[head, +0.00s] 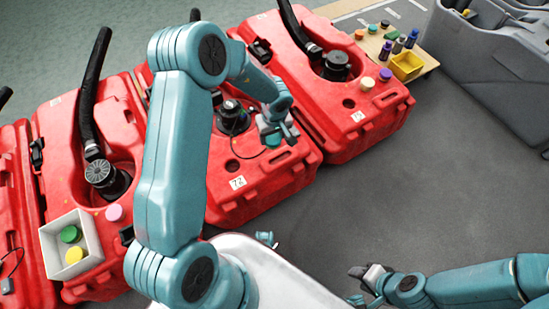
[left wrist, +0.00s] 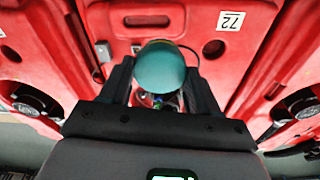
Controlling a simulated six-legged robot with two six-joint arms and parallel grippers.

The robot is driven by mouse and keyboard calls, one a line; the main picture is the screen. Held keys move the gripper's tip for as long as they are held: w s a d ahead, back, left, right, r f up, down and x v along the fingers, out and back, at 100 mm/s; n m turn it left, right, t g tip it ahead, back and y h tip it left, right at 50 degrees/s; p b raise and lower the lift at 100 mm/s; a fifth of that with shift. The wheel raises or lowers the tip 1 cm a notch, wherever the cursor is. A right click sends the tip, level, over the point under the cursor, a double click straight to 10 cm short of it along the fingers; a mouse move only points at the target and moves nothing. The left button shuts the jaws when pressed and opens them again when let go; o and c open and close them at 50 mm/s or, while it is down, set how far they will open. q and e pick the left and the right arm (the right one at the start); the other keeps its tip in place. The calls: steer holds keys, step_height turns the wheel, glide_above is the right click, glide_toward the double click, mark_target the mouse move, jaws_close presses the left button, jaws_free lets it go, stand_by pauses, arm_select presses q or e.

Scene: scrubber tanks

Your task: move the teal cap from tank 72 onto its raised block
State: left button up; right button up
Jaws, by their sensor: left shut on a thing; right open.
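The teal cap (head: 273,141) is held in my left gripper (head: 277,131), over the front part of the red tank 72 (head: 262,181). In the left wrist view the cap (left wrist: 160,67) is round and sits between the two dark fingers, which are shut on it. The tank's "72" label (left wrist: 231,20) shows to the right of the cap. My right gripper (head: 363,284) is open and empty, low over the grey floor at the right. I cannot pick out a raised block for the cap in either view.
A white tray (head: 50,243) with a green and a yellow cap sits on the left tank, near a pink cap (head: 114,212). A board with bottles and a yellow bin (head: 407,66) lies beyond. Black hoses rise from the tanks.

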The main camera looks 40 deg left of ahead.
arm_select(q)
step_height(320, 180, down, 8)
steer(key=b, duration=0.3)
steer(key=shift+r, duration=0.2)
step_height(320, 180, down, 4)
steer(key=shift+r+b, duration=0.1)
steer(key=shift+b, duration=1.05)
steer(key=shift+r, duration=0.1)
steer(key=o, duration=1.2)
steer(key=shift+f, duration=0.2)
